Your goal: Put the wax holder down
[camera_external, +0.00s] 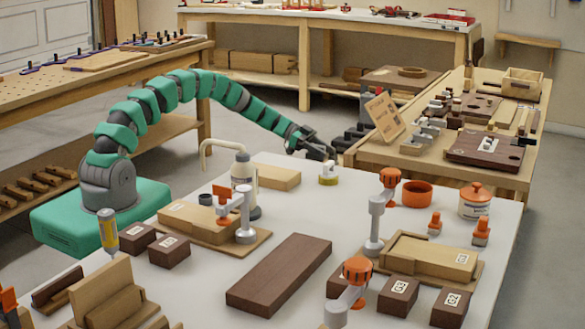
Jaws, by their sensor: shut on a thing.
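My gripper (326,156) is over the far edge of the white-topped bench (330,215), pointing right and down. It is shut on a small grey-white piece with a yellow base, which I take to be the wax holder (328,175). The holder is upright below the fingertips, low over the far part of the bench top. I cannot tell whether its base touches the surface. The fingers and the grip on its top are small and partly hidden.
A light wooden block (278,177) and a white glue bottle (243,180) stand left of the holder. An orange bowl (417,193) and a grey clamp (377,220) stand to the right. A dark board (280,275) lies nearer. Bench top between holder and board is clear.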

